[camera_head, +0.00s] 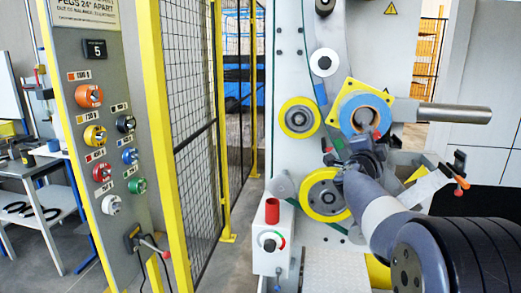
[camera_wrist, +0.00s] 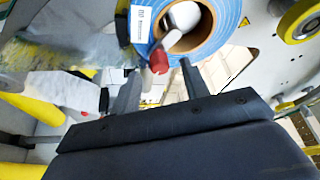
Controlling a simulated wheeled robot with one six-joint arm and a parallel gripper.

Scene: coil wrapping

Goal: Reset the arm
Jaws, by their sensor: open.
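My gripper (camera_head: 352,160) is at the end of my arm, which reaches in from the lower right in the head view. It is in front of the machine, just below a blue roll (camera_head: 345,107) with a cardboard core. In the wrist view my gripper (camera_wrist: 158,80) has its two fingers apart. A red-tipped lever (camera_wrist: 158,62) shows between and beyond the fingers; I cannot tell whether they touch it. The blue roll (camera_wrist: 228,14), with a white label, is behind it. Nothing is seen held.
Yellow-rimmed wheels (camera_head: 299,117) and a steel shaft (camera_head: 455,113) are on the machine. A control box (camera_head: 272,245) with a red cylinder on top stands lower left of the gripper. A peg board (camera_head: 105,150) with coloured rolls and a mesh fence (camera_head: 190,100) are at left.

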